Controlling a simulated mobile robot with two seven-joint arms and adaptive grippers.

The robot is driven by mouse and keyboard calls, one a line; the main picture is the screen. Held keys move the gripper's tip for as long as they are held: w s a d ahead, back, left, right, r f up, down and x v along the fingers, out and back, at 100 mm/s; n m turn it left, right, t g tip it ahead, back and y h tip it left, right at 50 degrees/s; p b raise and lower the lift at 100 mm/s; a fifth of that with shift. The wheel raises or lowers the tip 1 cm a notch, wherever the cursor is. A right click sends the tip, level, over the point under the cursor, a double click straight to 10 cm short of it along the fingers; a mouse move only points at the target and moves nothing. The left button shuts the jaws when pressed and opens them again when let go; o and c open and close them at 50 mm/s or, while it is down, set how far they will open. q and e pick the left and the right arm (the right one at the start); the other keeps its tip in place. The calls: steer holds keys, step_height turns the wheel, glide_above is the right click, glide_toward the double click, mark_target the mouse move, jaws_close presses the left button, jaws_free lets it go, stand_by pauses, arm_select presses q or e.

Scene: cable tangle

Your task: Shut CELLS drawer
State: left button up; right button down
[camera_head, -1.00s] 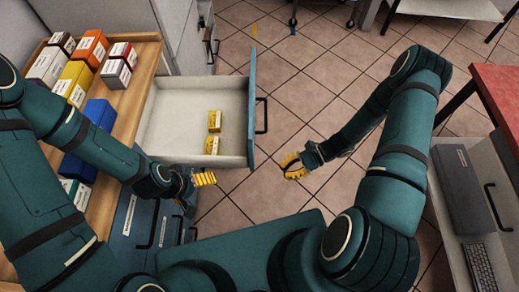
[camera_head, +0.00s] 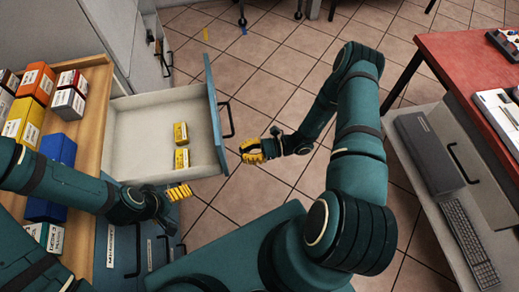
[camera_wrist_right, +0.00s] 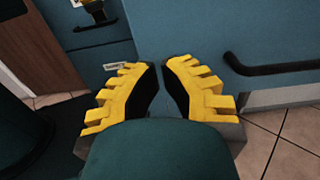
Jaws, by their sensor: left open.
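A drawer with a teal front (camera_head: 215,115) and a dark bar handle (camera_head: 227,119) stands pulled out from the wooden-topped cabinet. Two yellow boxes (camera_head: 181,146) lie inside it. I cannot read its label. My right gripper (camera_head: 246,151) is beside the outer face of the drawer front, below and right of the handle, apart from it. In the right wrist view its yellow fingertips (camera_wrist_right: 161,66) are almost together with nothing between them. A teal front and a dark handle (camera_wrist_right: 270,67) are ahead. My left gripper (camera_head: 182,192) is open and empty near the drawer's near side.
The wooden top (camera_head: 88,140) carries several coloured boxes. Closed teal drawers (camera_head: 135,240) are below it. A red table (camera_head: 450,65) stands at the right, with a keyboard (camera_head: 468,245) and a grey case (camera_head: 428,150) below.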

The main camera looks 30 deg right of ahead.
arm_select(q)
steer(key=shift+f, duration=0.25)
arm_select(e)
steer(key=x, duration=0.4)
steer(key=shift+w+a, duration=0.1)
steer(key=shift+a, duration=0.3)
